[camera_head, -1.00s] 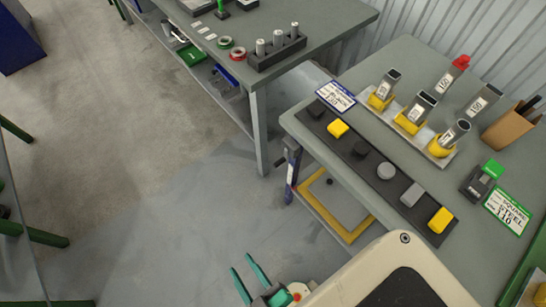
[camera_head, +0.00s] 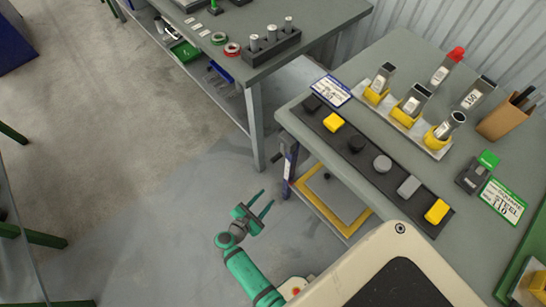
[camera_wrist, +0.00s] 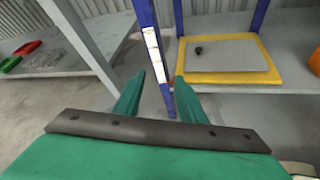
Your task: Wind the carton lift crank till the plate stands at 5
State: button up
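The carton lift stands at the near worktable's left end. Its grey plate with a yellow border (camera_head: 360,221) lies low, and it fills the upper right of the wrist view (camera_wrist: 186,76). A blue post (camera_head: 291,163) with a white scale strip (camera_wrist: 151,43) rises beside it. The scale's figures are too small to read. A small dark knob (camera_wrist: 198,50) shows over the plate; I cannot tell whether it is the crank's handle. My green gripper (camera_head: 267,198) is open and empty, left of the lift and apart from it. In the wrist view, its fingers point toward the post.
The near worktable (camera_head: 400,125) carries a dark strip of yellow, grey and black blocks, labelled tubes in yellow holders and a brown box (camera_head: 506,118). Another bench (camera_head: 256,85) stands behind, its leg left of the lift. The floor (camera_head: 150,170) to the left is open.

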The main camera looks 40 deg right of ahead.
aim_at(273, 158)
jog(key=w+r+n+g+h, duration=0.1)
jog(key=w+r+g+h, duration=0.2)
jog(key=w+r+h, duration=0.6)
jog(key=d+y, duration=0.1)
jog(key=d, duration=0.2)
jog(key=d+r+y, duration=0.1)
jog(key=d, duration=0.3)
jog(key=d+r+y, duration=0.1)
jog(key=d, duration=0.3)
jog(key=shift+d, duration=0.15)
jog(key=shift+r, duration=0.1)
grip_shut()
